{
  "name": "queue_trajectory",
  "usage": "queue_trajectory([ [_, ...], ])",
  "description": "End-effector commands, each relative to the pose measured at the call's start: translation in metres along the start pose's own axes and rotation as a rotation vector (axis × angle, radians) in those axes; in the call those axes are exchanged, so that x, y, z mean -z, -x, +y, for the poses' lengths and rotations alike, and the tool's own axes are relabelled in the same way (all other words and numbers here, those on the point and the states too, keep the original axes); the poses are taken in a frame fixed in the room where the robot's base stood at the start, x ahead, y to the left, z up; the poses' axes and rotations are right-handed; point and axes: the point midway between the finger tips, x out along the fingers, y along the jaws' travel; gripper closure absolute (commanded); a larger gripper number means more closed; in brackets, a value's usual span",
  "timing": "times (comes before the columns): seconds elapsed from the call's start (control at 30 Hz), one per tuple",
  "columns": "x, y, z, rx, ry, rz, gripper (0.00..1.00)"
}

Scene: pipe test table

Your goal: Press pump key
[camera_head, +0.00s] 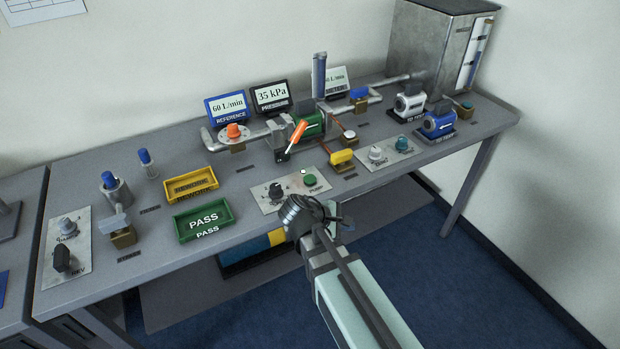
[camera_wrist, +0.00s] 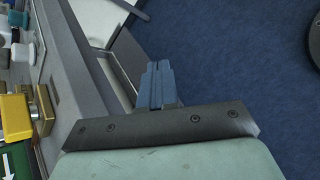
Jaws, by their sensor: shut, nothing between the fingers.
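The pump panel (camera_head: 263,205) is a light plate near the table's front edge in the head view. It carries a dark knob (camera_head: 275,190) and a round green key (camera_head: 310,180) over a label that seems to read PUMP. My wrist is just in front of the panel, over the table's front edge, apart from the green key as far as I can tell. My gripper (camera_wrist: 156,68) shows in the wrist view with its blue-grey fingers together and empty, against the floor beyond the table edge. In the head view the fingers are hard to make out. The key does not show in the wrist view.
Right of the panel are a yellow-handled valve (camera_head: 341,157) and another knob panel (camera_head: 377,167). A green PASS tray (camera_head: 184,238) and a yellow tray (camera_head: 176,197) are to the left.

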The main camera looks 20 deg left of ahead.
Motion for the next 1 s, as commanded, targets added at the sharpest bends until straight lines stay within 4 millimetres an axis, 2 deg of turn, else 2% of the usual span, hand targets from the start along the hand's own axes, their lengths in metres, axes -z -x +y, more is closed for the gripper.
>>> queue_trajectory([
  [0.03, 0.001, 0.015, 0.010, -0.029, 0.014, 0.000, 1.00],
  [0.2, 0.001, 0.055, 0.037, -0.100, 0.055, -0.006, 1.00],
  [0.37, 0.003, 0.086, 0.068, -0.131, 0.065, 0.000, 1.00],
  [0.5, 0.007, 0.110, 0.100, -0.127, 0.053, 0.019, 1.00],
  [0.7, 0.009, 0.138, 0.148, -0.096, 0.021, 0.062, 1.00],
  [0.8, 0.009, 0.150, 0.166, -0.081, 0.008, 0.082, 1.00],
  [1.0, 0.007, 0.164, 0.187, -0.066, -0.005, 0.105, 1.00],
])
